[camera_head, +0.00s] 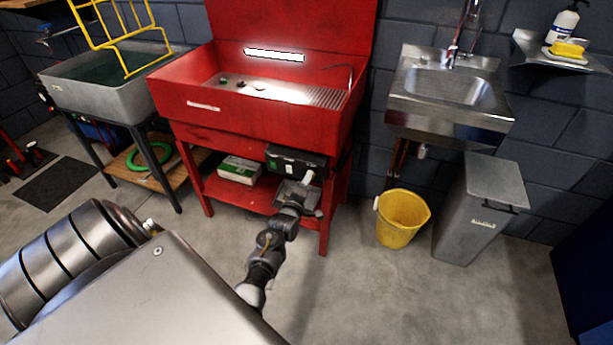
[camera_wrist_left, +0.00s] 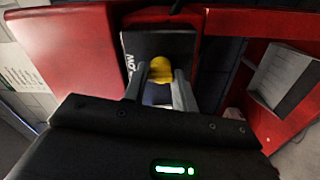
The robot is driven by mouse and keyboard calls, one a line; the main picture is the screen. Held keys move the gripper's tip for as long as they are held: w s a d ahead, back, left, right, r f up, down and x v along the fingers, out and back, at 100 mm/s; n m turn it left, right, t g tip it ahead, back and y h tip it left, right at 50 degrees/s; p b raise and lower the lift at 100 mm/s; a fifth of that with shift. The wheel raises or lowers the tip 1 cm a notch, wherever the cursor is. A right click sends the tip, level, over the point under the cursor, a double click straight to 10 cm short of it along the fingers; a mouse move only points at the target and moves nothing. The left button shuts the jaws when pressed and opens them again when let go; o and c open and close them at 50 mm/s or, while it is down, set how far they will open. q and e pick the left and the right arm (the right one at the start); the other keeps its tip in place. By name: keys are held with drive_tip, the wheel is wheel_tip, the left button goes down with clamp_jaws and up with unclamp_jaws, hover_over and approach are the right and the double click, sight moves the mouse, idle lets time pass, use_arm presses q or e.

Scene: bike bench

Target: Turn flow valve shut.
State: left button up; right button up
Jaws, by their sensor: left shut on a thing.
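A yellow round knob (camera_wrist_left: 160,68), which looks like the flow valve's handle, is between the fingers of my left gripper (camera_wrist_left: 159,88) in the left wrist view. The fingers are shut on it. Behind it is a black box (camera_wrist_left: 158,43) with partly hidden white lettering. In the head view the black box (camera_head: 296,158) is under the front of the red parts washer (camera_head: 240,122), and my left gripper (camera_head: 304,188) is up against it. The gripper hides the knob there, and how far the knob is turned cannot be told. My right gripper is not in view.
A white and green box (camera_head: 240,170) sits on the red lower shelf (camera_head: 238,194) beside the gripper. A yellow bucket (camera_head: 402,218) and a grey bin (camera_head: 480,212) stand to the right below a steel sink (camera_head: 448,88). A grey tub (camera_head: 104,88) stands left. The floor in front is clear.

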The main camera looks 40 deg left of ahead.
use_arm(q)
drive_tip(key=shift+a, duration=0.1)
drive_tip(key=o, duration=0.9)
drive_tip(key=shift+o, duration=0.2)
drive_tip(key=v, duration=1.1)
drive_tip(key=shift+p, duration=0.45)
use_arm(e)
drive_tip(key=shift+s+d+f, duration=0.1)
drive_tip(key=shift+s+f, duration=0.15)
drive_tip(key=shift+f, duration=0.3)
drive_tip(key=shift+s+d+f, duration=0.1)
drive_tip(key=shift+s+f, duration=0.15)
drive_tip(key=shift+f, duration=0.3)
use_arm(q)
drive_tip(key=shift+w, duration=0.1)
